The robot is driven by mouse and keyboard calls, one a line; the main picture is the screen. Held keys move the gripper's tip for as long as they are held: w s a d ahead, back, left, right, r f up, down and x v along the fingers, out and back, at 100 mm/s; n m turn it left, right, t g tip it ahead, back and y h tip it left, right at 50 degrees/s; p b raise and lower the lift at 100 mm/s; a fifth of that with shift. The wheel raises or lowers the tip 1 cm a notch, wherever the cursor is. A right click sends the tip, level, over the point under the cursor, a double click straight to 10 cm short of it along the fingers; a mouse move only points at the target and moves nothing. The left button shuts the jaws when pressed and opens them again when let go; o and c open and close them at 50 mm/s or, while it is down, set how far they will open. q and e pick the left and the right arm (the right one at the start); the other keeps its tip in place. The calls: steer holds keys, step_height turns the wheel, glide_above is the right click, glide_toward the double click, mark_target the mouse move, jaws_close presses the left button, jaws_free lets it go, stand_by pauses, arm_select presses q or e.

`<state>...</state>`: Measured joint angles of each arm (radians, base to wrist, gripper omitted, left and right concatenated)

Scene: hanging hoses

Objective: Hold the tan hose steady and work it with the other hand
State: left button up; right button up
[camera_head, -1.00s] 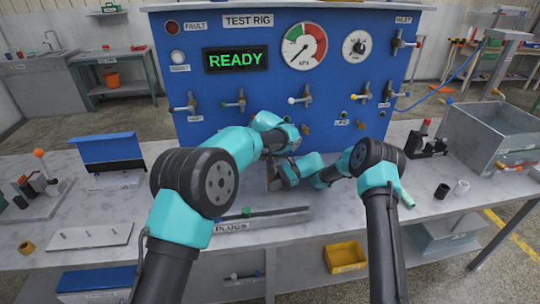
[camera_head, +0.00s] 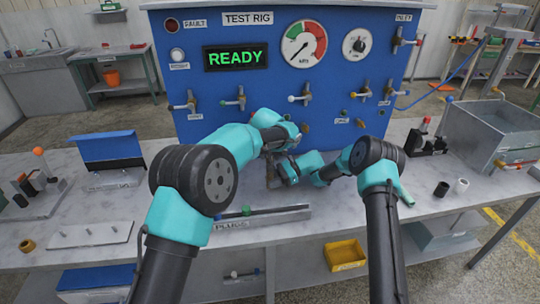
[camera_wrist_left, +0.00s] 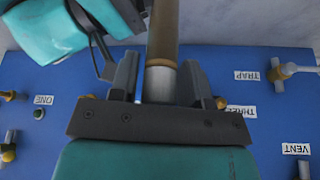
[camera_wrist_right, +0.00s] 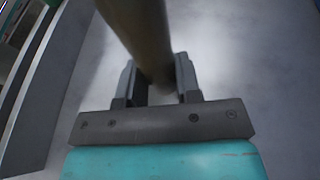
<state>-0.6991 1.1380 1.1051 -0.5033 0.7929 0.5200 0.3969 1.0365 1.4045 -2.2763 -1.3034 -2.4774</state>
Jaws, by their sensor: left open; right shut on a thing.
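The tan hose (camera_wrist_left: 163,35) hangs from a pale metal collar (camera_wrist_left: 159,84) in the left wrist view. My left gripper (camera_wrist_left: 158,76) is open, its fingers on either side of the collar with gaps showing. In the right wrist view the tan hose (camera_wrist_right: 142,32) runs down between the fingers of my right gripper (camera_wrist_right: 157,80), which is shut on it. In the head view my right gripper (camera_head: 274,180) is low in front of the blue panel, below my left wrist. My left arm hides most of the hose and the left fingertips there.
The blue test rig panel (camera_head: 240,100) stands behind, with several valves. A plugs tray (camera_head: 262,217) lies in front of my grippers. The worktop (camera_head: 110,210) has clear patches.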

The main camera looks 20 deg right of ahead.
arm_select(q)
steer(key=v, duration=1.1)
steer(key=shift+r, duration=0.35)
steer(key=shift+s, duration=0.15)
steer(key=o, duration=0.3)
steer(key=shift+f, duration=0.15)
steer(key=a+f+m+y, duration=0.1)
steer(key=m, duration=0.1)
steer(key=a+f+m+t+y, duration=0.1)
steer(key=f+m+y, duration=0.1)
steer(key=a+f+m+y, duration=0.1)
steer(key=m, duration=0.1)
steer(key=shift+a+f+m+t+y, duration=0.1)
steer(key=shift+f+m+t+y, duration=0.2)
steer(key=shift+t+y, duration=0.1)
steer(key=s+d+f+m+t, duration=0.1)
steer(key=s+d+m+t, duration=0.1)
steer(key=m+t, duration=0.2)
steer(key=s+d+f+m+t, duration=0.2)
steer(key=m+t, duration=0.2)
steer(key=m, duration=0.6)
steer(key=s+d+f+m+t, duration=0.1)
steer(key=s+d+m+t, duration=0.1)
steer(key=m, duration=0.6)
steer(key=shift+d+f+t, duration=0.2)
steer(key=shift+d+t, duration=0.25)
steer(key=shift+t, duration=0.55)
